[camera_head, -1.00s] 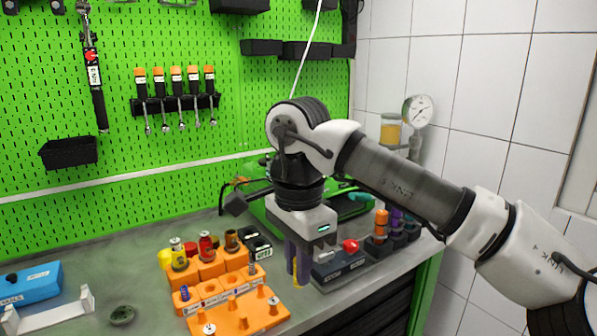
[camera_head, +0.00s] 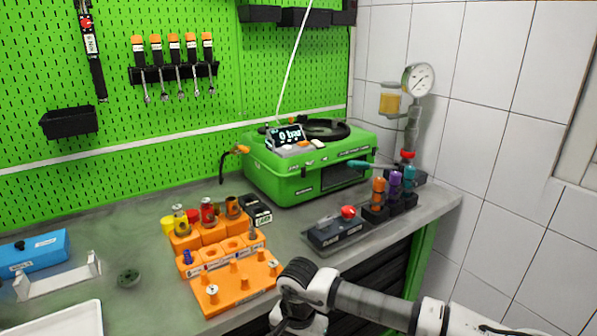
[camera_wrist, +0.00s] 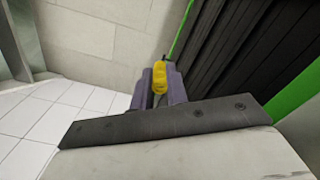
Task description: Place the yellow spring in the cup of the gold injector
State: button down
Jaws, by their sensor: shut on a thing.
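My gripper (camera_wrist: 160,84) is shut on the yellow spring (camera_wrist: 159,72), which shows between the two purple-grey fingers in the wrist view. In the head view my arm's wrist is at the bottom, in front of the bench, and the gripper and spring are out of sight. A brown-gold piece (camera_head: 232,207), which looks like the gold injector, stands upright at the right end of the back row of the orange rack (camera_head: 240,289). A red piece (camera_head: 207,211) and a silver-topped piece (camera_head: 180,221) stand to its left. The inside of the injector's cup is not clear.
A green tester (camera_head: 300,178) stands behind the rack. A dark box with a red knob (camera_head: 337,233) and a holder with coloured pieces (camera_head: 379,189) are to the right. A blue box (camera_head: 33,252) is at left. Dark drawers (camera_wrist: 245,60) lie below the bench.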

notch_tip(320, 180, down, 26)
jog(key=w+f+n, duration=0.1)
jog(key=w+n, duration=0.1)
jog(key=n, duration=0.3)
jog(key=w+r, duration=0.4)
jog(key=r, duration=0.2)
jog(key=shift+w+r, duration=0.15)
jog(key=shift+w, duration=0.05)
